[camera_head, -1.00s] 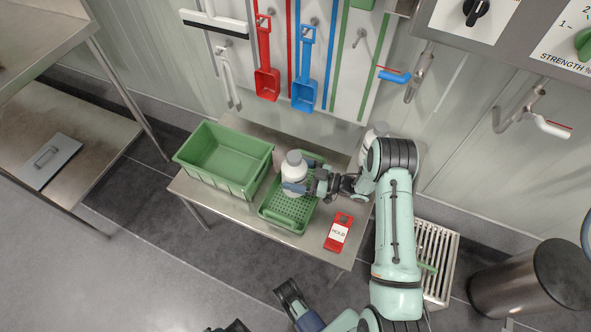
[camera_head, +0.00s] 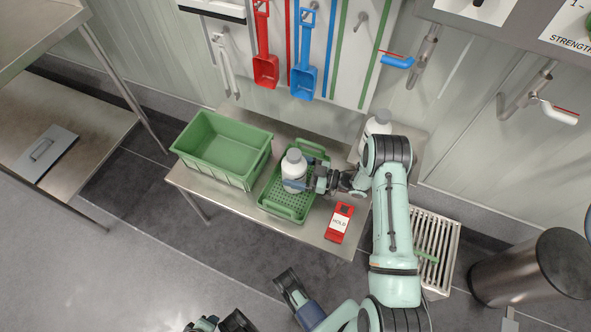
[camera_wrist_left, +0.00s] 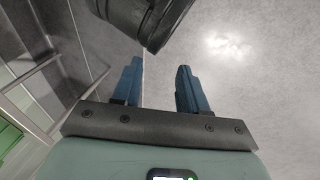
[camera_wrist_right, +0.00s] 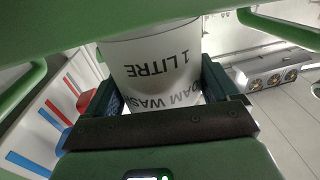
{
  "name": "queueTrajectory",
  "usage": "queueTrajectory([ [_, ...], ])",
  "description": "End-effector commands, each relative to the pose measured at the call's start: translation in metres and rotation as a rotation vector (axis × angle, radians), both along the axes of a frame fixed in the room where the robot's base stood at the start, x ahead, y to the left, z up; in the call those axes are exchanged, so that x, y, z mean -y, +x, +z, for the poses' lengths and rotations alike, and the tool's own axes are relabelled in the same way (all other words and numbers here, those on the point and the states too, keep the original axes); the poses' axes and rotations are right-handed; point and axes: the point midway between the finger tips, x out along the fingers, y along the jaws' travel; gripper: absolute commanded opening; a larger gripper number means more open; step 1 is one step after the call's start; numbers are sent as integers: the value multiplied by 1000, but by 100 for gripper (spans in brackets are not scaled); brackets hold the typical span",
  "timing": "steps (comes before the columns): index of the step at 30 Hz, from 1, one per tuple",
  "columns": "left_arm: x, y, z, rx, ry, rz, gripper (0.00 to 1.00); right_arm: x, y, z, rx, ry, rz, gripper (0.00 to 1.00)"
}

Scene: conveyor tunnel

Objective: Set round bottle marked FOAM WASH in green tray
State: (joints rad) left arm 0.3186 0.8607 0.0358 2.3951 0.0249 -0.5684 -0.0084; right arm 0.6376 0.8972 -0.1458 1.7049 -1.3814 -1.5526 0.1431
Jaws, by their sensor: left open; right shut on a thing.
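The white round bottle (camera_head: 293,166) with a grey cap is upright at the green tray (camera_head: 289,205), a shallow perforated tray with handles on the steel table. In the right wrist view the bottle (camera_wrist_right: 158,68) shows "1 LITRE" and part of "FOAM WASH". My right gripper (camera_head: 305,178) is shut around the bottle from the right. The bottle is over the tray floor; I cannot tell whether its base touches it. My left gripper (camera_wrist_left: 160,85) is open and empty over the grey floor, away from the table.
A deep green bin (camera_head: 222,150) stands left of the tray. A red HOLD tag (camera_head: 339,222) lies to the right on the table (camera_head: 240,203). Another white bottle (camera_head: 377,124) stands behind my right arm. A floor grate (camera_head: 432,250) and a dark cylindrical bin (camera_head: 520,268) are at the right.

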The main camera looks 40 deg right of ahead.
Motion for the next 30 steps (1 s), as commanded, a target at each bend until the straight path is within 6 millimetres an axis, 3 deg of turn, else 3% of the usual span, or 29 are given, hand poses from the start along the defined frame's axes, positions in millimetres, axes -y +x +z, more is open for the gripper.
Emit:
queueTrajectory([
  [13, -4, 7, -5, 17, 9, 7, 43, -1, 1, -5, 5, 0, 1, 33],
  [14, -4, 7, -5, 17, 9, 7, 43, -1, 0, -8, -4, -2, 0, 98],
  [23, -3, 5, -3, 14, 7, 7, 43, -1, -1, -8, -7, -3, -1, 100],
  [27, 3, -5, 7, -13, -6, -5, 43, -1, -1, 5, -6, -2, 0, 100],
  [30, 6, -11, 9, -27, -15, -12, 43, 12, -17, 4, -9, -2, -6, 100],
])
